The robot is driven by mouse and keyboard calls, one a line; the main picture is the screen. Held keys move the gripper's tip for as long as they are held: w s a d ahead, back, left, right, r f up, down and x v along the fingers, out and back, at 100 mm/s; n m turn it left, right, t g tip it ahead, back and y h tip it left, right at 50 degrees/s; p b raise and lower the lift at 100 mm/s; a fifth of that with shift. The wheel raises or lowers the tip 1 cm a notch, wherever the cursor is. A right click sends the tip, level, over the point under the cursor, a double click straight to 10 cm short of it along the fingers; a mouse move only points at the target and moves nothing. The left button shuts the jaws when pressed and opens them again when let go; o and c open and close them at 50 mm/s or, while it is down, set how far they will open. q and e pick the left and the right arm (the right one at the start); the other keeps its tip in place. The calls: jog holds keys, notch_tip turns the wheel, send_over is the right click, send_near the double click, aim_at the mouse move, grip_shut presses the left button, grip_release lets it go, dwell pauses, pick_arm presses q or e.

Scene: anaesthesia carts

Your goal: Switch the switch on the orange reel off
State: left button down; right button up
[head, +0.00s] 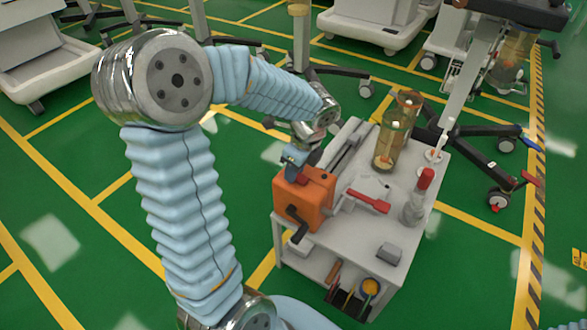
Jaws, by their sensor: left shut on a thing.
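The orange reel (318,201) is a boxy orange unit with a dark crank on its front. It stands at the left end of a small grey cart. My left gripper (296,167) comes down from above onto the reel's top. It is shut on a small red part there, which looks like the switch (297,175). The fingers hide much of this part, so I cannot tell which way it is set. My right gripper is out of view.
The cart top (350,243) also carries a red-handled tool (369,201), a clear bottle with a red cap (413,204), a tall amber cylinder (391,142) and a small grey block (389,253). A lower shelf holds several items. Green floor is free at left.

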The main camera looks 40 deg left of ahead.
pick_arm(q)
jog(key=shift+d+y, duration=0.15)
jog(key=shift+y, duration=0.45)
jog(key=c, duration=0.8)
grip_release()
jog(key=shift+c, duration=0.2)
jog(key=shift+r, duration=0.15)
jog(key=p+v, duration=0.2)
jog(key=v, duration=1.1)
jog(key=shift+r, duration=0.3)
jog(key=shift+d, duration=0.15)
